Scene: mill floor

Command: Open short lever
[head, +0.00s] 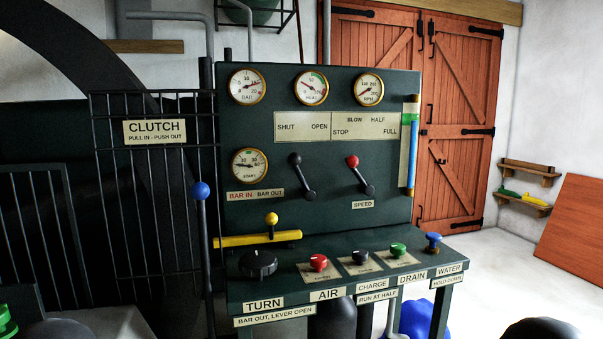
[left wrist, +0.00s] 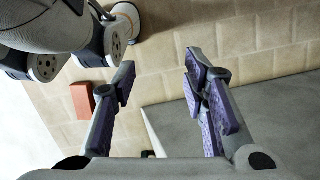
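A dark green control panel (head: 330,225) stands in the middle of the head view. A short lever with a black knob (head: 296,160) is mounted on its face, below the left half of a plate reading SHUT and OPEN (head: 302,126). Its knob end leans up and left, towards the SHUT side. A similar lever with a red knob (head: 352,161) is to its right, above the SPEED label. My left gripper (left wrist: 160,72) is open and empty in the left wrist view, over a tiled floor, away from the levers. My right gripper is not in view.
A tall lever with a blue knob (head: 200,190) stands at the panel's left, by a black fence (head: 155,200). A yellow handle (head: 257,238) and several coloured knobs sit on the lower shelf. A reddish block (left wrist: 82,101) shows in the left wrist view.

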